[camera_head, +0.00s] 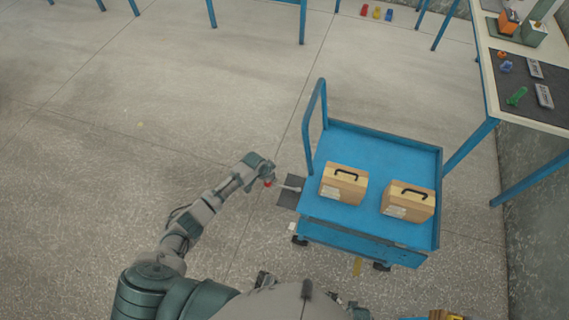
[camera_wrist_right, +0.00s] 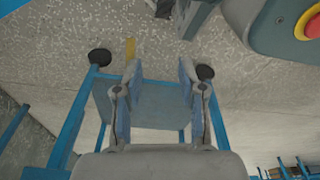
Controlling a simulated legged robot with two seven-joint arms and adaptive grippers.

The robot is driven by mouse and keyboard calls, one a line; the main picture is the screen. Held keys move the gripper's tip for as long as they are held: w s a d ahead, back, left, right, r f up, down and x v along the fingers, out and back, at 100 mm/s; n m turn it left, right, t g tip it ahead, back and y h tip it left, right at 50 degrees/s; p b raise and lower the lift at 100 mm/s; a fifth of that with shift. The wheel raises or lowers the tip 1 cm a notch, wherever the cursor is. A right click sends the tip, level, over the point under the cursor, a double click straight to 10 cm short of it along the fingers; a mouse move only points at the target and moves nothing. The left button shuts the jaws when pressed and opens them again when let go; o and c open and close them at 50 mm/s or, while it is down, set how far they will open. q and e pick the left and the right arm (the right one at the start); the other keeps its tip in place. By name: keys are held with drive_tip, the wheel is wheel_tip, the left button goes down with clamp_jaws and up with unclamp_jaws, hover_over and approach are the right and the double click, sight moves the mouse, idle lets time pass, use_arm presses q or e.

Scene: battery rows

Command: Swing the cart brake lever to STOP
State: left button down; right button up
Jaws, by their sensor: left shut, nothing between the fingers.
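The blue cart (camera_head: 345,212) stands right of centre in the head view. The STOP marking is not readable. My right gripper (camera_wrist_right: 158,68) is open and empty in the right wrist view, with the cart's underside (camera_wrist_right: 150,105) beyond its fingers.
Two wooden boxes with black handles, a left one (camera_head: 343,184) and a right one (camera_head: 408,202), sit on the cart. A workbench (camera_head: 485,50) with tools stands at the upper right. Floor left of the cart is clear.

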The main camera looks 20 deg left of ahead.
sight(270, 184)
use_arm(q)
drive_tip(key=s+p, duration=0.1)
drive_tip(key=n+p, duration=0.1)
drive_tip(key=p, duration=0.1)
drive_tip(key=shift+s+r+n+y, duration=0.3)
drive_tip(key=shift+s, duration=0.05)
drive_tip(key=p, duration=0.1)
drive_tip(key=s+n+p, duration=0.1)
drive_tip(key=shift+s+d+f+p, duration=0.1)
drive_tip(key=shift+s+p, duration=0.15)
drive_tip(key=shift+p, duration=0.05)
use_arm(e)
drive_tip(key=s+d+f, duration=0.1)
drive_tip(key=s+f, duration=0.2)
drive_tip(key=s, duration=0.4)
drive_tip(key=s+d+f, duration=0.2)
drive_tip(key=s, duration=0.5)
use_arm(q)
drive_tip(key=s+n+p, duration=0.1)
drive_tip(key=p, duration=0.1)
drive_tip(key=s+d+n+y+p, duration=0.1)
drive_tip(key=s+p, duration=0.1)
drive_tip(key=shift+s+f+t+p, duration=0.1)
drive_tip(key=shift+f+t+p, duration=0.05)
drive_tip(key=shift+t+p, duration=0.2)
use_arm(e)
drive_tip(key=shift+g, duration=0.3)
wheel_tip(270, 184, up, 4)
drive_tip(key=shift+a+r, duration=0.1)
drive_tip(key=shift+r, duration=0.1)
